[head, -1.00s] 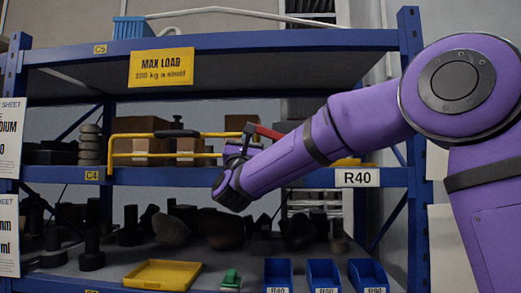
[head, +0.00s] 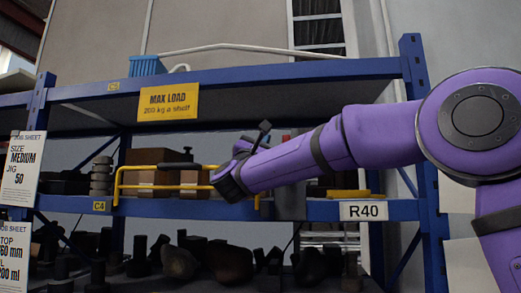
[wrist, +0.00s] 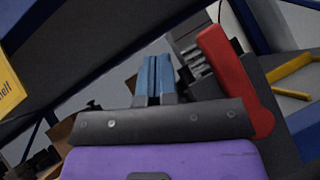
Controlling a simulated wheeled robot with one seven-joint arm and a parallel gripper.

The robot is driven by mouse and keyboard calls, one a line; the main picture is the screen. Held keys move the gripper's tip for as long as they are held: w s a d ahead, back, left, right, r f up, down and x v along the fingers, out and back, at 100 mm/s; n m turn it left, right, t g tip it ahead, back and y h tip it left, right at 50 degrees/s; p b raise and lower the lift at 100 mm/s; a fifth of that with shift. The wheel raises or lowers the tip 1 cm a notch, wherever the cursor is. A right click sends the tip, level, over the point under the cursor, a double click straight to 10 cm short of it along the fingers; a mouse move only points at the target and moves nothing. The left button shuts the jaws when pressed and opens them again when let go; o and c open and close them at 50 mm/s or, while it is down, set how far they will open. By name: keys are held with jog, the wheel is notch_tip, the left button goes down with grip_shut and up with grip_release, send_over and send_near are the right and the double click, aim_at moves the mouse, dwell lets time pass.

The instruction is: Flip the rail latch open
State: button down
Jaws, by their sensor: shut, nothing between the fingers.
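The red latch lever (wrist: 228,75) stands in the wrist view, tilted, with its lower end beside a dark grey bracket. In the head view only a small bit of red (head: 286,138) shows above my forearm; the rest is hidden. The yellow rail (head: 150,167) spans the front of the middle shelf. My gripper's blue fingers (wrist: 155,63) are together and empty, to the left of the red lever with a visible gap in the picture. I cannot tell the depth between them. In the head view my wrist covers the rail's right part.
Brown boxes (head: 141,180) stand behind the rail. The upper shelf beam (head: 300,73) runs above my forearm, with a yellow load sign (head: 168,102) on it. A yellow piece (head: 348,193) lies on the shelf right of the rail. Dark parts fill the lower shelf.

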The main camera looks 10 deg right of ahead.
jog(key=shift+s+d+r, duration=0.25)
jog(key=shift+d+r, duration=0.1)
jog(key=shift+d, duration=0.3)
jog(key=shift+s+d+r, duration=0.2)
jog(key=shift+d+r, duration=0.1)
jog(key=shift+d, duration=0.35)
